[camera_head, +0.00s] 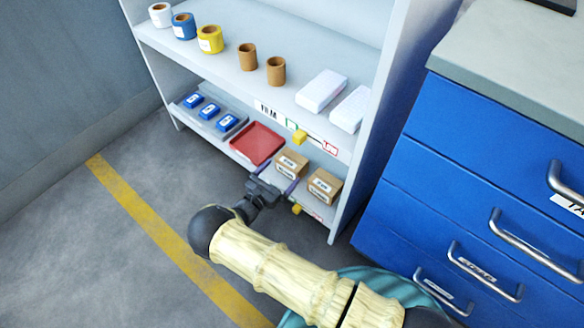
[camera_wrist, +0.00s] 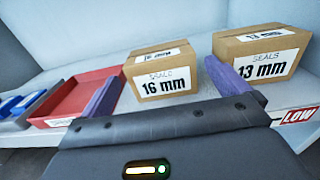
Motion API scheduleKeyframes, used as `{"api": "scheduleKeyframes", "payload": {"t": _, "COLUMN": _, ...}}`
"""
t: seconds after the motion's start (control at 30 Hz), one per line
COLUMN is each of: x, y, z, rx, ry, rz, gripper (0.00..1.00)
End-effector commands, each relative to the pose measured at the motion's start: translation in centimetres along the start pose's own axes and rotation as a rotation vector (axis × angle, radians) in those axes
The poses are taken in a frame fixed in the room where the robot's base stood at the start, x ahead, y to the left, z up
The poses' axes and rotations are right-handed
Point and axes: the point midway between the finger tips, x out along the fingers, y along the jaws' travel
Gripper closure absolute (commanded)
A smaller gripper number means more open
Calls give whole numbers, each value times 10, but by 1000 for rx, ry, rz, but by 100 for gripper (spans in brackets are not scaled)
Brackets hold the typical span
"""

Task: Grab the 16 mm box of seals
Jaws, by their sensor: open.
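The 16 mm box of seals (camera_wrist: 152,67) is a brown cardboard box with a white label, on the lower shelf. It also shows in the head view (camera_head: 291,163), left of the other cardboard box. My gripper (camera_head: 272,187) is in front of the lower shelf. In the wrist view its two purple fingers (camera_wrist: 170,88) are spread wide and empty, with the 16 mm box beyond and between them. The left finger overlaps the red tray in the view. The gripper does not appear to touch the box.
The 13 mm box of seals (camera_wrist: 265,54) stands close on the right. A red tray (camera_head: 257,143) lies on the left, with blue boxes (camera_head: 209,111) in a grey tray beyond. The upper shelf (camera_head: 225,75) is above. A blue drawer cabinet (camera_head: 450,190) stands on the right.

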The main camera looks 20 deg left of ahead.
Motion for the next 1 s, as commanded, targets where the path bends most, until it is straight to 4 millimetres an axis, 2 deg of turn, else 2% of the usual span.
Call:
{"api": "scheduleKeyframes", "payload": {"t": 0.1, "x": 22, "y": -1, "z": -4, "rx": 1, "ry": 0, "rz": -3, "gripper": 0}}
{"api": "scheduleKeyframes", "payload": {"t": 0.2, "x": 34, "y": 0, "z": -3, "rx": 2, "ry": 0, "rz": -2, "gripper": 0}}
{"api": "scheduleKeyframes", "payload": {"t": 0.67, "x": 42, "y": 0, "z": -1, "rx": 0, "ry": 0, "rz": 0, "gripper": 0}}
{"api": "scheduleKeyframes", "payload": {"t": 1.0, "x": 77, "y": 1, "z": -3, "rx": 2, "ry": 0, "rz": -3, "gripper": 0}}
